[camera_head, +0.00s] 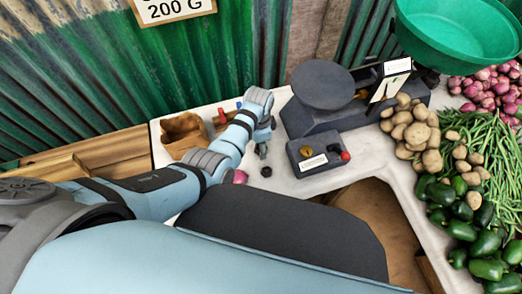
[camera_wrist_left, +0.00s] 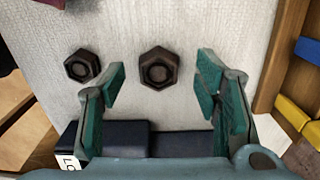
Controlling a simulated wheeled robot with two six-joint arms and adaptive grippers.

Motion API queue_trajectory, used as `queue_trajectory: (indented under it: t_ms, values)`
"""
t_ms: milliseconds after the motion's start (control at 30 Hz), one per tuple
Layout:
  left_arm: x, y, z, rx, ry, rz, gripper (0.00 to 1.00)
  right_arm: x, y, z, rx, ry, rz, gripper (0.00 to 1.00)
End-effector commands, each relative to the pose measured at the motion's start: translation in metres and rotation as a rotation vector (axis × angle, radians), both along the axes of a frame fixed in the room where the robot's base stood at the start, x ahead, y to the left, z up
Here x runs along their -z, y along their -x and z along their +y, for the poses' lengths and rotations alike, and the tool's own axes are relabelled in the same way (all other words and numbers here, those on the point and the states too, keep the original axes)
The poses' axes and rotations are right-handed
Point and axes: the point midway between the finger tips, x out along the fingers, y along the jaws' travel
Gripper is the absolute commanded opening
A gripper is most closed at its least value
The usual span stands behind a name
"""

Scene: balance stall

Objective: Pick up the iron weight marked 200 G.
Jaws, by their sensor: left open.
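Two dark hexagonal iron weights stand on the pale counter in the left wrist view. The larger weight (camera_wrist_left: 158,68) is in the middle, and a smaller weight (camera_wrist_left: 82,66) is to its left. No marking is readable on either. My left gripper (camera_wrist_left: 160,84) is open and empty, its fingers on either side of the larger weight's near edge and apart from it. In the head view my left gripper (camera_head: 263,148) points down over the counter, with one small dark weight (camera_head: 265,171) visible just below it. My right gripper is not in view.
A balance with a dark pan (camera_head: 322,83) and a green bowl (camera_head: 462,30) stands behind. A dark box (camera_head: 318,153) with a label sits right of the gripper. Potatoes (camera_head: 411,130), beans and green peppers fill the right side. A 200 G sign (camera_head: 174,9) hangs above.

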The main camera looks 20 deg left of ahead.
Motion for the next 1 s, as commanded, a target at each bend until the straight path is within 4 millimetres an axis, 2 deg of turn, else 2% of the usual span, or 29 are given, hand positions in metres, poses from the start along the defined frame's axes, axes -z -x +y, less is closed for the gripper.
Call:
queue_trajectory:
  t_ms: [33, 100, 300, 600, 667, 867, 1000]
  values:
    - [0.014, 0.001, 0.002, -0.001, -0.002, 0.003, 0.57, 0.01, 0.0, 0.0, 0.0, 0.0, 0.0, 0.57]
    - [0.018, 0.001, 0.002, -0.002, -0.002, 0.001, 0.57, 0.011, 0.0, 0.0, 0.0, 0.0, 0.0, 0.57]
    - [0.016, 0.001, 0.001, -0.002, -0.001, 0.0, 0.55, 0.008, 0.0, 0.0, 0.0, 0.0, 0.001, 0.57]
    - [0.015, 0.001, 0.001, -0.002, -0.001, 0.001, 0.07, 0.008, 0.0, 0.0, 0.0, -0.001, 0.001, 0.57]
    - [0.015, 0.001, 0.001, -0.002, -0.001, 0.001, 0.0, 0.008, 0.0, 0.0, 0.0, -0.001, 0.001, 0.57]
    - [0.015, 0.001, 0.001, -0.002, -0.001, 0.001, 0.0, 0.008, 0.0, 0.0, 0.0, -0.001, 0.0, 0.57]
    - [0.006, 0.001, 0.001, -0.002, -0.001, 0.0, 0.0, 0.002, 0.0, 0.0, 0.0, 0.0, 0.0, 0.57]
